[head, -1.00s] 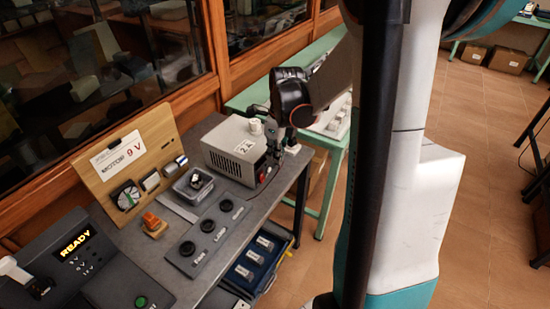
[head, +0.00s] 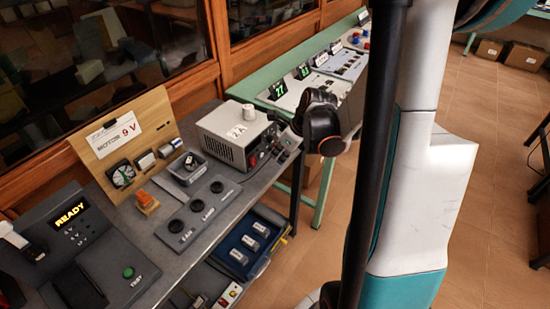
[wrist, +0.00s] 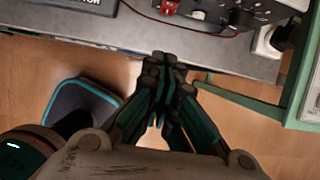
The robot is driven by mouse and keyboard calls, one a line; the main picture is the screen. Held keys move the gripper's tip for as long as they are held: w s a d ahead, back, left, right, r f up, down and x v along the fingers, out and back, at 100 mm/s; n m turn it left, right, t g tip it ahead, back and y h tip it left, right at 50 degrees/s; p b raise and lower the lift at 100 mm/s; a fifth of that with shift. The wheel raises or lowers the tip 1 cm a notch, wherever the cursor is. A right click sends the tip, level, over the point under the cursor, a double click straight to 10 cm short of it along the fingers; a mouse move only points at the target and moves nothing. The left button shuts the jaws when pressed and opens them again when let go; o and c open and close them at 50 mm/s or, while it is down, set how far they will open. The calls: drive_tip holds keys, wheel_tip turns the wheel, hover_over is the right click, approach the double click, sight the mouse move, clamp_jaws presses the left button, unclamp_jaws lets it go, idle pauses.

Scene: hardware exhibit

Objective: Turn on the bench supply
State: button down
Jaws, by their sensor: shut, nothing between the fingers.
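The bench supply (head: 228,132) is a light grey box with a 2A label and a pale knob on top. It stands at the right end of the grey bench, its dark front with small red parts facing right. In the wrist view a dark front panel (wrist: 235,14) with a red part shows at the top edge. My gripper (wrist: 165,58) is shut and empty in that view, its tips just off the bench edge, apart from the panel. In the head view my dark wrist hangs right of the supply; the fingertips cannot be made out. The switch's state cannot be told.
A wooden board (head: 112,145) marked MOTOR 9 V, a small tray (head: 187,172), an orange piece (head: 146,201) and a READY panel (head: 72,222) share the bench. An open blue drawer (head: 232,258) sticks out below. A green table (head: 328,180) stands behind, right.

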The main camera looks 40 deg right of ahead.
sight(253, 162)
drive_tip(key=b+x, duration=0.1)
drive_tip(key=x, duration=0.2)
drive_tip(key=w+b+x, duration=0.1)
drive_tip(key=x, duration=0.2)
drive_tip(key=b+x, duration=0.1)
drive_tip(key=x, duration=0.3)
drive_tip(key=shift+w+a+r+b, duration=0.25)
drive_tip(key=shift+w+b, duration=0.05)
drive_tip(key=shift+b, duration=0.1)
drive_tip(key=shift+w+a+f, duration=0.15)
drive_tip(key=shift+w+a, duration=0.1)
drive_tip(key=shift+w, duration=0.45)
drive_tip(key=shift+w+a+f+b, duration=0.1)
drive_tip(key=shift+w+f+b, duration=0.15)
drive_tip(key=shift+f+b, duration=0.3)
drive_tip(key=shift+r, duration=0.3)
